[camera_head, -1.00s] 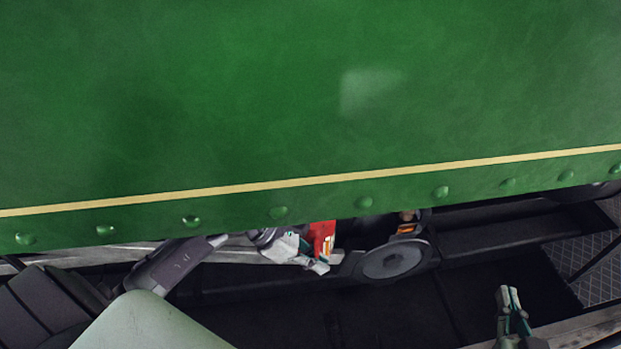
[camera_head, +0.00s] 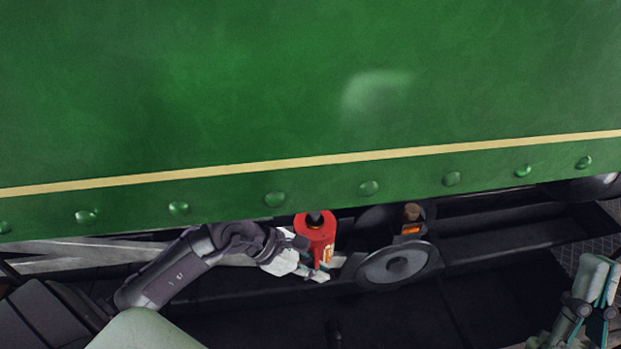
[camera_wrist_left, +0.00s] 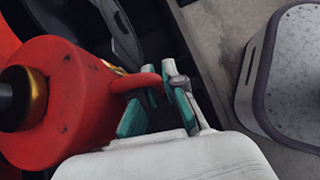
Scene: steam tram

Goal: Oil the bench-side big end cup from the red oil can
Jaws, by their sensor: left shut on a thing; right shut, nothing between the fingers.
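The red oil can (camera_head: 313,233) stands just below the green panel's lower edge, with its dark top showing. My left gripper (camera_head: 318,273) is shut on the can's curved handle (camera_wrist_left: 140,82). In the left wrist view the can (camera_wrist_left: 82,105) fills the left side, with a black and brass cap, and the gripper's fingers (camera_wrist_left: 160,103) are around the handle. A small brown cup-like part (camera_head: 412,211) above an orange piece (camera_head: 411,230) shows right of the can, apart from it; I cannot tell whether it is the big end cup. My right gripper (camera_head: 602,290) is shut and empty at the lower right.
A large riveted green panel (camera_head: 300,90) with a cream line overhangs the work area. A grey round disc (camera_head: 397,263) is close to the right of the can, below the brown part. Dark beams run to the right. The dark floor area below is open.

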